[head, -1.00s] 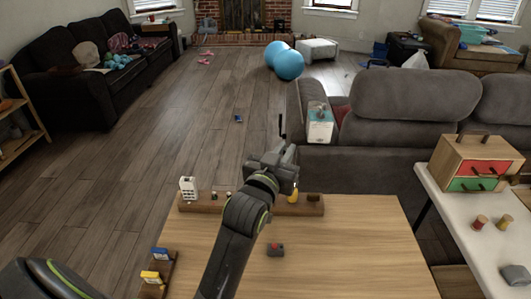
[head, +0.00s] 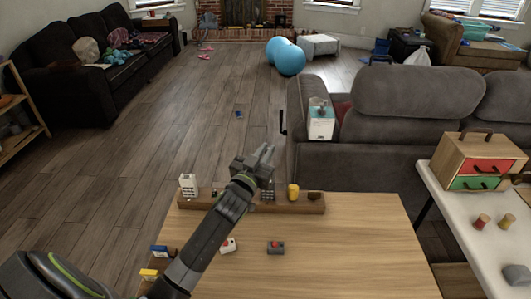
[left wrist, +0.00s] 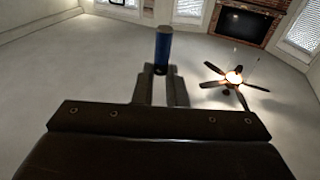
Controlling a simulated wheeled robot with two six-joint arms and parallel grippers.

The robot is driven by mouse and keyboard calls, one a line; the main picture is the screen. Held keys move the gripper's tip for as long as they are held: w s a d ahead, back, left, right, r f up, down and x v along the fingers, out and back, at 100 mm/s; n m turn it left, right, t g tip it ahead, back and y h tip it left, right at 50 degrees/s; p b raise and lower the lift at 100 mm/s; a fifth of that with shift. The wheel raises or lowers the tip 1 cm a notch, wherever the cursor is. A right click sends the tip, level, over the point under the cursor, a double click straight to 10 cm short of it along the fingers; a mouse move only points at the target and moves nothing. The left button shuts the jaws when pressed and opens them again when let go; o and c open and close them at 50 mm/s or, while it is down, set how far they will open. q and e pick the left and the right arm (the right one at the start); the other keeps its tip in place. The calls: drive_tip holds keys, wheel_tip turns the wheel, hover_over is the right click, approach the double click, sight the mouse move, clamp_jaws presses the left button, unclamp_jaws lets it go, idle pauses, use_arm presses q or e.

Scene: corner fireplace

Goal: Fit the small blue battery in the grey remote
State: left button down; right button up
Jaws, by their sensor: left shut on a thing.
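My left gripper (head: 264,158) is raised above the back of the wooden table, its fingers pointing up and away. In the left wrist view it is shut on the small blue battery (left wrist: 163,45), a blue cylinder that sticks out past the fingertips. I cannot make out the battery in the head view. A dark grey piece with a button grid (head: 268,193), which looks like the grey remote, stands at the wooden rack just below the gripper, partly hidden by it. My right gripper is not in view.
The long wooden rack (head: 225,205) also holds a white piece (head: 188,184) and a yellow cylinder (head: 293,191). A grey block with a red top (head: 275,247) and a white-and-red one (head: 228,245) lie on the table (head: 350,255). The table's right half is clear.

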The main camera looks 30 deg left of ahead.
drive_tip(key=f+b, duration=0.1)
drive_tip(key=b, duration=0.1)
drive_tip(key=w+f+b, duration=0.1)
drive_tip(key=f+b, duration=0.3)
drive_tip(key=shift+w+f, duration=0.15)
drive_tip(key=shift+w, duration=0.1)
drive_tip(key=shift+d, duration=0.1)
idle(1.0)
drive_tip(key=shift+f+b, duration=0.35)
drive_tip(key=shift+b, duration=0.15)
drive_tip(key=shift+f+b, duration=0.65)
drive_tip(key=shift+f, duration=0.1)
